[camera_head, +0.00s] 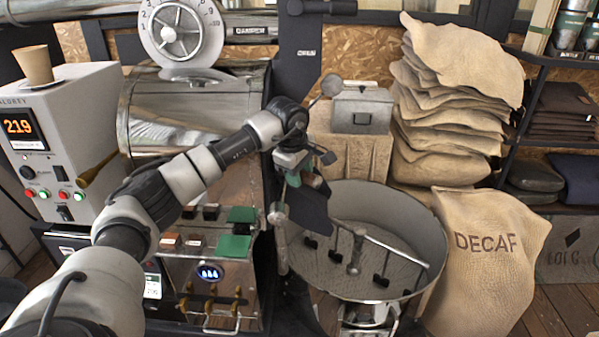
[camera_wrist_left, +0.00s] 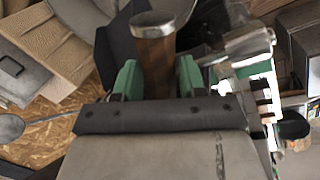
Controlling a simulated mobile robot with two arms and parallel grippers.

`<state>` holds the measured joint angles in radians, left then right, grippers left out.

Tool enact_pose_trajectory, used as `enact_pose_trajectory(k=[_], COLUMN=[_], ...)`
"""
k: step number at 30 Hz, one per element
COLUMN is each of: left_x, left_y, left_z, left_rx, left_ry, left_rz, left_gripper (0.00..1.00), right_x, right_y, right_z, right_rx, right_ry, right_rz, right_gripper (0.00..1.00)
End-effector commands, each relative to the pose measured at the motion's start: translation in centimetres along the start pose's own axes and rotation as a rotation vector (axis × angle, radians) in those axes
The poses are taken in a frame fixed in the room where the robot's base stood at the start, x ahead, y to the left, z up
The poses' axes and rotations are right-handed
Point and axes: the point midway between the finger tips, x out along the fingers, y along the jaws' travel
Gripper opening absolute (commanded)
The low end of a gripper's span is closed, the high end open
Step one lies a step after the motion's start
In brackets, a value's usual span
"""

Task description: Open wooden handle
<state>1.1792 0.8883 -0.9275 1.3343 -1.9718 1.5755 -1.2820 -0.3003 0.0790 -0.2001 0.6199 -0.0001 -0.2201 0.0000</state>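The wooden handle (camera_wrist_left: 155,62), brown with a round metal cap, stands between the two green fingertips in the left wrist view. In the head view its metal-capped end (camera_head: 278,214) shows at the front of the roaster drum, just left of the cooling pan. My left gripper (camera_head: 298,182) points down there. In the left wrist view my left gripper (camera_wrist_left: 160,82) has a finger close against each side of the handle and appears shut on it. The handle's lower part is hidden behind the gripper. My right gripper is in neither view.
The round cooling pan (camera_head: 400,281) with stirring arms lies right of the handle. The steel roaster drum (camera_head: 180,112) is behind my left arm. A control box (camera_head: 85,115) stands left, a DECAF sack (camera_head: 485,275) right, and stacked sacks (camera_head: 440,130) behind.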

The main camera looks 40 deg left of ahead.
Motion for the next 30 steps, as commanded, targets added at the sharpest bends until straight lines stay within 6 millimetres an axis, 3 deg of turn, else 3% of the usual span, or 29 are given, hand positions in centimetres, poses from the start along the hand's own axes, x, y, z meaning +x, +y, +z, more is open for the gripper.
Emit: enact_pose_trajectory(k=[1,8,14,24,30], left_x=[0.0,0.0,-0.1,0.0,-0.1], left_y=[0.0,0.0,0.1,0.1,0.0], left_z=[0.0,0.0,1.0,9.0,10.6], left_rx=[0.0,0.0,0.004,0.005,0.001], left_ry=[0.0,-0.001,-0.002,-0.004,-0.002], left_rz=[0.0,0.0,0.0,0.001,0.001], left_gripper=[0.33,0.0,0.0,0.0,0.0], right_x=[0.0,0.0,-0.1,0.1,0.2], right_y=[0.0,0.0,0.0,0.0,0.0], right_z=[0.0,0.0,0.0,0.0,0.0], right_rx=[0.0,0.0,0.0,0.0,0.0], right_ry=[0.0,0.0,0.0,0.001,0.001], right_rz=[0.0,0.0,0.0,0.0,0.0], right_gripper=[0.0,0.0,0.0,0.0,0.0])
